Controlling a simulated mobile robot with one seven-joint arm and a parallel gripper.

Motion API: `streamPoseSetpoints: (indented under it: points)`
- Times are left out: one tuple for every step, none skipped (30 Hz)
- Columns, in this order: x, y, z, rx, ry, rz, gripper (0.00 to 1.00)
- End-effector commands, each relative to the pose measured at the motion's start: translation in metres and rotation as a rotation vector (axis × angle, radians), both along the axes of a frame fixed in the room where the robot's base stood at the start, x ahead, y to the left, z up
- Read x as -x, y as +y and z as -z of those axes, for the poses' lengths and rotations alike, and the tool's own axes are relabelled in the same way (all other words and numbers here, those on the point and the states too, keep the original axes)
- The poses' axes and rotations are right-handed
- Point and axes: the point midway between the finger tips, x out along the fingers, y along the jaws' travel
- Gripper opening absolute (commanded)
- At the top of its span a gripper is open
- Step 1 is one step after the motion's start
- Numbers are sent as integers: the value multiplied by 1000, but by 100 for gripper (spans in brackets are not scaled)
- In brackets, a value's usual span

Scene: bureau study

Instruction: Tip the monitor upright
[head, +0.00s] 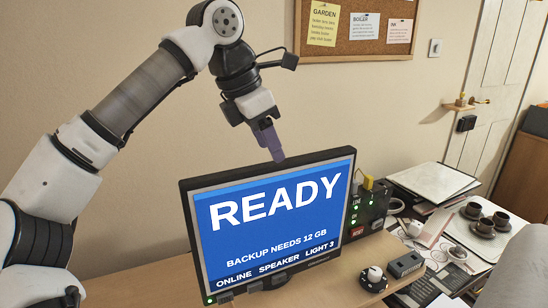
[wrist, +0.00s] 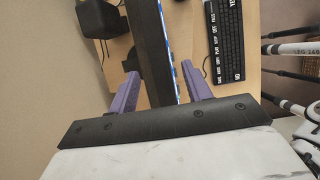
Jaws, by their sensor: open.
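The monitor (head: 270,225) stands on the desk with its blue screen lit, reading "READY". It looks about upright; I cannot tell whether it leans slightly. My gripper (head: 276,155) points down at the middle of its top edge. In the wrist view the monitor's dark top edge (wrist: 152,50) runs between the purple fingers of my gripper (wrist: 160,70). The fingers are open, one on the back side and one on the screen side, with gaps visible. In the head view the screen hides the rear finger's lower part and the monitor's back.
A black keyboard (wrist: 225,40) lies on the screen side, and a dark box (wrist: 100,17) stands behind the monitor. A control box with green lights (head: 367,208) is right of it. A round knob (head: 374,278), papers and dark cups (head: 474,210) are further right.

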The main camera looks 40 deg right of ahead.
Motion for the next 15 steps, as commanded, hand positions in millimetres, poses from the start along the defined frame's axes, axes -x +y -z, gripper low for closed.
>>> streamPoseSetpoints:
  points:
    - [-1,4,-12,2,-3,-4,49]
    - [-2,7,-18,1,-3,-3,49]
    - [-3,11,-28,2,-3,-3,49]
    - [-3,13,-34,2,-3,-3,49]
    - [-3,16,-40,2,-3,-3,49]
    - [-4,19,-48,2,-2,-3,49]
    - [-5,21,-54,0,-1,-3,49]
    - [-5,23,-59,0,-1,-2,49]
    - [-5,26,-65,1,-1,-2,49]
    - [-6,28,-69,0,-1,-3,49]
    - [-6,29,-73,0,-1,-3,49]
    - [-7,31,-77,0,-2,-1,49]
    - [-7,32,-80,0,-1,0,49]
    - [-7,33,-82,1,-1,0,49]
    - [-7,34,-84,0,0,0,49]
